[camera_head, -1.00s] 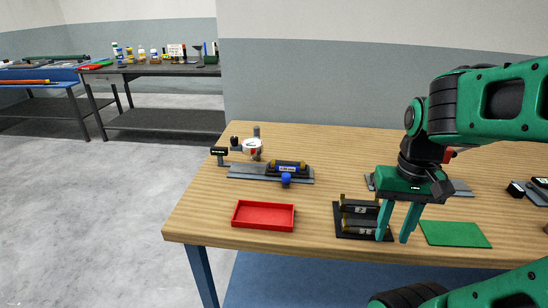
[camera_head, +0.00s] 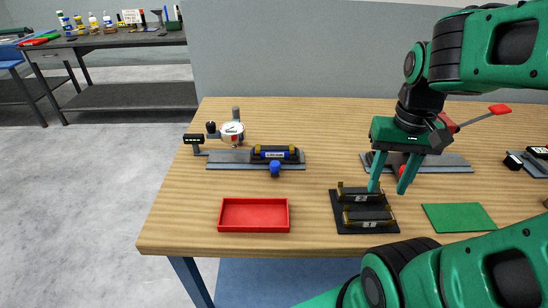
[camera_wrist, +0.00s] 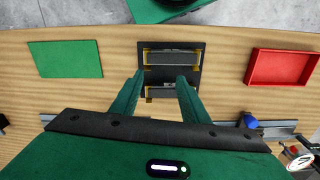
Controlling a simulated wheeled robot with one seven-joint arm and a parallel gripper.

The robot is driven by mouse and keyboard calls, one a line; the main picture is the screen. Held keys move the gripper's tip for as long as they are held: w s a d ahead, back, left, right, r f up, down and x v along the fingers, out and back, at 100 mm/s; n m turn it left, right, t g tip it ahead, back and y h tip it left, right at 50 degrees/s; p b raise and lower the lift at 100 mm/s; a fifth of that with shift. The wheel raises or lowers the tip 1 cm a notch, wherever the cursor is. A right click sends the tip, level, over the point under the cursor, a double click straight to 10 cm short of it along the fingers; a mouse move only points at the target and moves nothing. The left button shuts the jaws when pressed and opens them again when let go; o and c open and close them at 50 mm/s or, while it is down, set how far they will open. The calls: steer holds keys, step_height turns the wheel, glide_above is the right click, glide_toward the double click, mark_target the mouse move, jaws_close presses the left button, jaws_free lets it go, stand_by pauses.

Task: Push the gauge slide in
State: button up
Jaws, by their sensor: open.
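The gauge fixture stands at the left back of the wooden table, with a grey rail (camera_head: 225,166) and a round white dial gauge (camera_head: 232,133). The gauge slide (camera_head: 275,154), a black block with a blue label, sits on the right part of the rail. A blue knob (camera_head: 275,169) is on its front side, and shows at the lower right of the wrist view (camera_wrist: 249,121). My gripper (camera_head: 388,187) is open and empty, pointing down at the rear of a black holder, well right of the slide.
A red tray (camera_head: 254,228) lies in front of the fixture, and a green mat (camera_head: 459,217) lies right of the holder. A second fixture (camera_head: 448,163) with a red-handled lever stands behind my gripper. Bare table lies between slide and holder.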

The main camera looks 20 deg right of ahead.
steer(key=w+a+r+n, duration=0.1)
steer(key=w+a+r, duration=0.15)
steer(key=w, duration=0.35)
steer(key=w+a+r+n, duration=0.1)
steer(key=w+a, duration=0.2)
steer(key=w, duration=0.4)
steer(key=n, duration=0.3)
glide_toward(275, 163)
step_height(275, 163, down, 8)
steer(key=shift+f, duration=0.2)
jaws_close()
